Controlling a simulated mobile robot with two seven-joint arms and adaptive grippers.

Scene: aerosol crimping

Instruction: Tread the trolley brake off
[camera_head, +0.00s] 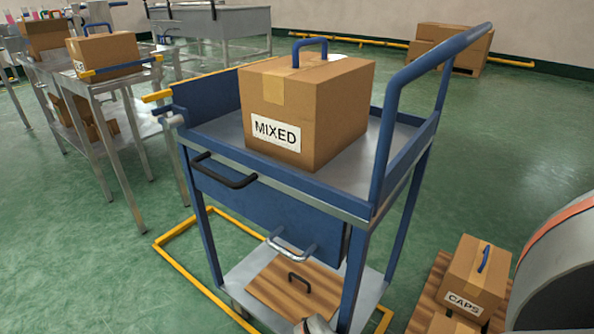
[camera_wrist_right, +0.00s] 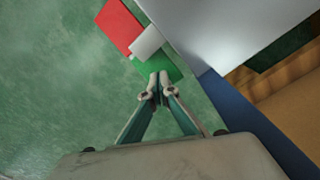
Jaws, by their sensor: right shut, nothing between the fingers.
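The blue trolley (camera_head: 270,195) stands in the middle of the head view, with a grey lower shelf (camera_head: 375,290) that also shows in the right wrist view (camera_wrist_right: 225,30). In the right wrist view, a brake plate sticks out beside the shelf, with a red part (camera_wrist_right: 118,24) and a green part (camera_wrist_right: 160,66). A pale grey pedal (camera_wrist_right: 147,42) lies across it near where the colours meet. My right gripper (camera_wrist_right: 157,88) is shut and empty, its tips close to the green part; I cannot tell whether they touch. My left gripper is not in view.
A box marked MIXED (camera_head: 312,105) sits on the trolley top, and a wooden panel (camera_head: 290,295) lies on its shelf. A box marked CAPS (camera_head: 473,275) is at the lower right. Steel tables (camera_head: 120,75) stand at left. A yellow floor frame (camera_head: 185,270) surrounds the trolley base.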

